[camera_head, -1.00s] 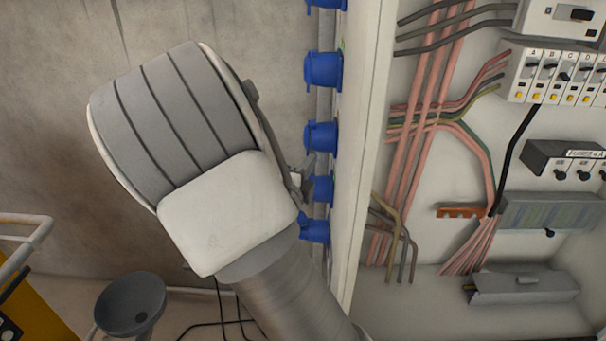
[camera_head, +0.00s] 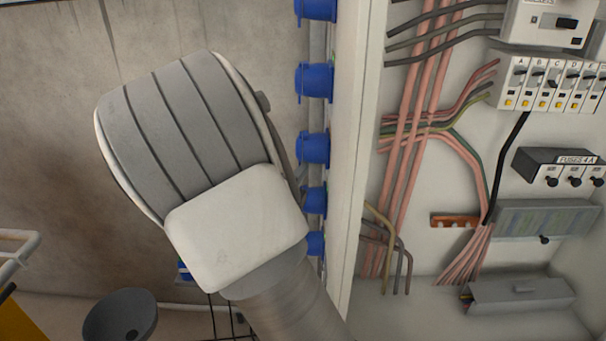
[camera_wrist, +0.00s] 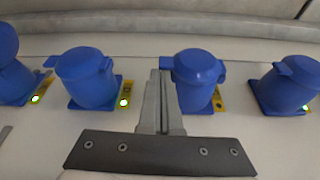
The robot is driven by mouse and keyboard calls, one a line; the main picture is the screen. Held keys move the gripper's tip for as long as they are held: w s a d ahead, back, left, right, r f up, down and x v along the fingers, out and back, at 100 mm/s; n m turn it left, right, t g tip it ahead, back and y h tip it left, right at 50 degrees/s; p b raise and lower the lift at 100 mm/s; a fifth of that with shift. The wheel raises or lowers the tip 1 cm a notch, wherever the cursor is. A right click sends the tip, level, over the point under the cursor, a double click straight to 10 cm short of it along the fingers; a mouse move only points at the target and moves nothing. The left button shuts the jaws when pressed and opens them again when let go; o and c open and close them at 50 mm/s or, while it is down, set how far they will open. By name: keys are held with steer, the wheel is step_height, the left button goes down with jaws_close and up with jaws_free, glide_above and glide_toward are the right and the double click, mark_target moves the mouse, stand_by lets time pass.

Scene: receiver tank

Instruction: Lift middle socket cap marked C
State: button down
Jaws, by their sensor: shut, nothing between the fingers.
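Several blue capped sockets stand in a row along the panel edge in the head view; the middle one (camera_head: 312,147) is right of my wrist. In the wrist view, one blue socket (camera_wrist: 198,78) stands just right of my gripper (camera_wrist: 160,76), and another blue socket (camera_wrist: 86,78) stands to the left. My gripper is shut and empty, its fingers beside the right one's cap; I cannot tell whether they touch. The yellow tags are too small to read, so I cannot tell which is C. My fingers are hidden in the head view.
Green lights show by several sockets, but the tag (camera_wrist: 219,103) by the socket right of my fingers looks unlit. An open cabinet with pink cables (camera_head: 405,160) and breakers (camera_head: 545,85) lies to the right. A dark funnel (camera_head: 120,315) is at lower left.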

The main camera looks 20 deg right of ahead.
steer(key=shift+a, duration=0.1)
steer(key=w+a+r+m+y+b, duration=0.3)
steer(key=a+r+m+y+b, duration=0.1)
steer(key=m, duration=0.5)
steer(key=shift+a+r+g+b, duration=0.4)
steer(key=shift+a+r+b, duration=0.4)
steer(key=shift+a+b, duration=0.8)
steer(key=shift+d, duration=0.2)
steer(key=shift+s+r, duration=0.1)
steer(key=shift+s, duration=0.05)
